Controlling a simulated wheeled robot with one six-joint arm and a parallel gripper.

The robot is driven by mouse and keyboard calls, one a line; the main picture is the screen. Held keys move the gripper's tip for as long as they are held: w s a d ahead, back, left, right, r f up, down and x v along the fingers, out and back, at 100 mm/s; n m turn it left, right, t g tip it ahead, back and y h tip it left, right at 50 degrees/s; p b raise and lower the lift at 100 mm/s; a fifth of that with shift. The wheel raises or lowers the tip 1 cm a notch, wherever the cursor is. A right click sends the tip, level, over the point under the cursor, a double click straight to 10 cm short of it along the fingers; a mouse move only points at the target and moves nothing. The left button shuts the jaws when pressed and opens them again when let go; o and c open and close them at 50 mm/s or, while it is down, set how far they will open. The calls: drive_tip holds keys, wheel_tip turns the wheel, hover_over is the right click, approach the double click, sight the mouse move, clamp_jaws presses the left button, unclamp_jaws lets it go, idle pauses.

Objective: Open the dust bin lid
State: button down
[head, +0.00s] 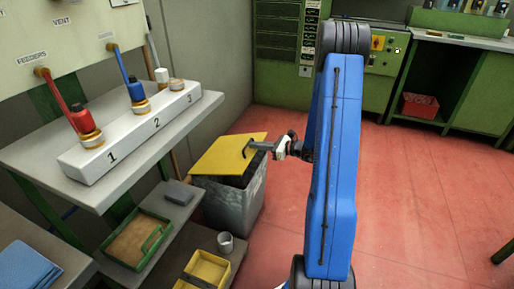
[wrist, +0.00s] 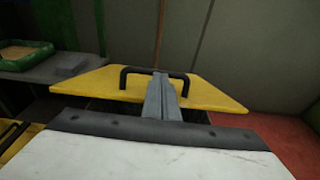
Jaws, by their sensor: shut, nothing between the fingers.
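The dust bin is a grey, square bin (head: 232,205) on the floor beside the left-hand shelves. Its yellow lid (head: 220,155) has a black bar handle and shows in the wrist view too (wrist: 110,85). The lid looks tilted, with a dark gap between it and the bin's rim on the near right side. My gripper (head: 253,146) reaches in from the right, at the lid's handle (wrist: 126,78). In the wrist view its grey fingers (wrist: 158,78) are together, with tips at the handle's crossbar. I cannot tell whether they touch it. Nothing is held.
A bench at left carries a white numbered block (head: 130,130) with stoppers. Below it are a green tray (head: 135,240) and a grey block (head: 179,192). A yellow crate (head: 207,268) and a grey cup (head: 225,242) stand near the bin. The red floor at right is open.

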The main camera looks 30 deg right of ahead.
drive_tip(key=shift+w+a+r, duration=0.1)
drive_tip(key=shift+w+r, duration=0.05)
drive_tip(key=shift+r, duration=0.25)
drive_tip(key=shift+w+a+r+g+h, duration=0.15)
drive_tip(key=shift+w+r+g, duration=0.05)
drive_tip(key=shift+r, duration=0.3)
drive_tip(key=shift+w+a+r+g+h, duration=0.15)
drive_tip(key=shift+w+r+g, duration=0.05)
drive_tip(key=shift+r, duration=0.25)
drive_tip(key=w+a+r+g+h, duration=0.45)
drive_tip(key=w+a+r, duration=0.35)
drive_tip(key=w+r, duration=0.3)
drive_tip(key=w+a+r+g+h, duration=0.2)
drive_tip(key=w+a+r+g, duration=0.2)
drive_tip(key=w+a, duration=0.6)
drive_tip(key=shift+w+a+r+g+h, duration=0.15)
drive_tip(key=shift+w+a+g+h, duration=0.2)
drive_tip(key=shift+w, duration=1)
drive_tip(key=shift+d+r, duration=0.1)
